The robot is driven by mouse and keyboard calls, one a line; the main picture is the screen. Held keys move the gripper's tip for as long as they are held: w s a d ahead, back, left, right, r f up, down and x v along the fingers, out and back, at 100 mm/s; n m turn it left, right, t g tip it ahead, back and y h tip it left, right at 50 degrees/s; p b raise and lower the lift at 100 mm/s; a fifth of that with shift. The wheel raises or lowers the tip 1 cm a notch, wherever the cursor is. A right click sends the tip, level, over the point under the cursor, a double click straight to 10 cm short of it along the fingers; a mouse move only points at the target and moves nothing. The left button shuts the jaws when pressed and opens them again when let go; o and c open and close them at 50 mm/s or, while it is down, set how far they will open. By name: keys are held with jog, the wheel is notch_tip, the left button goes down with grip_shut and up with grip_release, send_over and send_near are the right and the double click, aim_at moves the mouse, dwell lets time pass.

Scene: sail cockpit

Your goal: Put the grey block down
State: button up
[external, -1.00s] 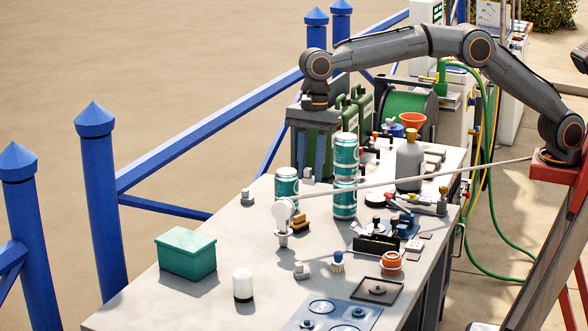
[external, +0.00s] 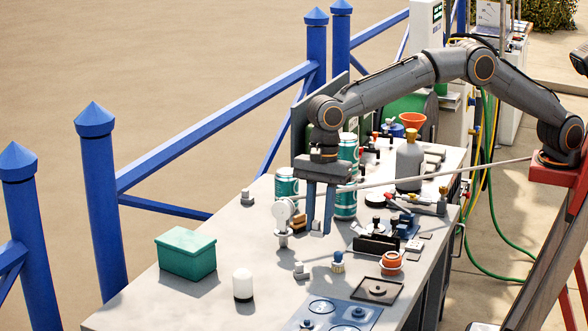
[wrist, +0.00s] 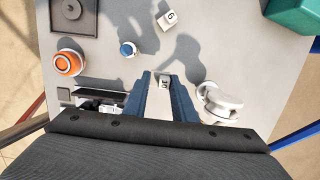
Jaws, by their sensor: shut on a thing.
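My gripper (external: 318,228) points down over the middle of the bench. Its blue fingers are shut on the grey block. In the wrist view the grey block (wrist: 163,83) shows between the fingertips (wrist: 163,85), small and pale with a dark mark. In the external view the fingers largely hide it. The fingers' shadow lies on the bench ahead of them in the wrist view; the exact gap under the block cannot be told. A similar pale block with a dark mark (wrist: 168,19) stands on the bench, also in the external view (external: 301,271).
A white round gauge on a stand (external: 284,214) is close left of my fingers. Green-white cans (external: 347,165) stand behind. Bare bench surrounds the green box (external: 186,254).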

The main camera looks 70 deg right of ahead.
jog(key=shift+f+p, duration=0.55)
jog(key=shift+f, duration=2.45)
jog(key=shift+f, duration=0.15)
jog(key=o, duration=1)
jog(key=r, duration=0.4)
jog(key=d+r+b, duration=0.1)
jog(key=r, duration=0.3)
jog(key=r+b, duration=0.1)
jog(key=r, duration=0.3)
jog(key=shift+d+r, duration=0.1)
jog(key=shift+d, duration=0.3)
